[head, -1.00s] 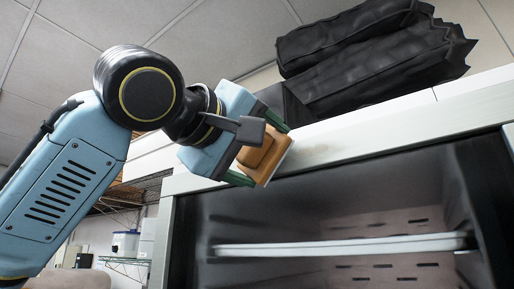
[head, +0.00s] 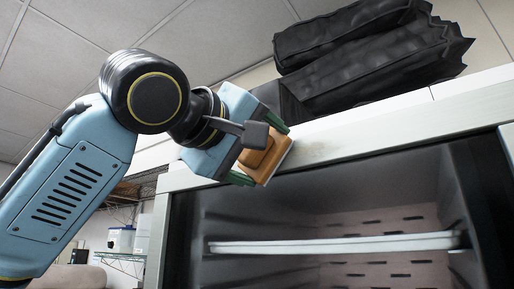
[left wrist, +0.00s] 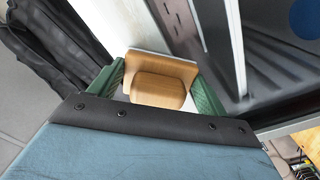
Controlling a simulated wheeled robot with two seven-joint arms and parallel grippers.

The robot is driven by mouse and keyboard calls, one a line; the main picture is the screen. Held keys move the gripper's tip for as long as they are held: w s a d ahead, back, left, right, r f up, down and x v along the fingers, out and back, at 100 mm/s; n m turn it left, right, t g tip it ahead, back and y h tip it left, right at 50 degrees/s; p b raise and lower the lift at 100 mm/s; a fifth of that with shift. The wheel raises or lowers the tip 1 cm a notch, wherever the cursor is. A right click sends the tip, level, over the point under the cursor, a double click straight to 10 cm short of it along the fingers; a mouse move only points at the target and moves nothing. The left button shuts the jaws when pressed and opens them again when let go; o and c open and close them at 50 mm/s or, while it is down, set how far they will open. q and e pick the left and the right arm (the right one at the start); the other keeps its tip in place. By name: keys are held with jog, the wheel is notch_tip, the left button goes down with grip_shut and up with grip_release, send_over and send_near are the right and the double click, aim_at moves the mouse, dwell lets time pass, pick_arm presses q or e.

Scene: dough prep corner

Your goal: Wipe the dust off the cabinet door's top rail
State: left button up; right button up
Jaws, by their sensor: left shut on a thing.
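My left gripper (head: 258,150) is shut on a wooden block (head: 268,158) with a thin pale pad on its far face. In the left wrist view the block (left wrist: 158,90) sits between the two green fingers. The pad side faces the cabinet's pale top rail (head: 400,124) near the rail's left part. It looks at or very near the rail; I cannot tell whether it touches. A faint brownish dust smudge (head: 318,146) shows on the rail just right of the block. The rail behind the block is hidden. My right gripper is not in view.
Black crumpled bags (head: 370,48) lie on top of the cabinet, above the rail. Below the rail the cabinet is open, with a white shelf (head: 340,244) inside. A wire rack with containers (head: 122,240) stands at the lower left.

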aim_at(311, 152)
pick_arm(q)
jog(key=shift+w+d, duration=0.25)
jog(key=shift+w, duration=0.05)
jog(key=shift+s+d, duration=1.3)
jog(key=shift+d, duration=0.25)
jog(key=shift+s+d+b, duration=0.15)
jog(key=shift+s+d, duration=0.6)
jog(key=shift+d, duration=0.35)
jog(key=shift+s+d+b, duration=0.2)
jog(key=shift+s+d, duration=0.55)
jog(key=shift+d, duration=0.35)
jog(key=shift+s+d+b, duration=0.15)
jog(key=shift+s+d, duration=0.6)
jog(key=shift+d, duration=0.35)
jog(key=shift+f+b, duration=0.1)
jog(key=shift+b, duration=0.2)
jog(key=shift+w+a+b, duration=0.2)
jog(key=shift+w+a, duration=0.65)
jog(key=shift+a, duration=0.3)
jog(key=shift+w+a+b, duration=0.2)
jog(key=shift+w+a, duration=0.65)
jog(key=shift+a, duration=0.25)
jog(key=shift+w+a, duration=0.65)
jog(key=shift+a, duration=0.25)
jog(key=shift+w+a, duration=0.6)
jog(key=shift+a, duration=0.25)
jog(key=shift+w+a, duration=0.65)
jog(key=shift+a, duration=0.25)
jog(key=shift+s, duration=0.1)
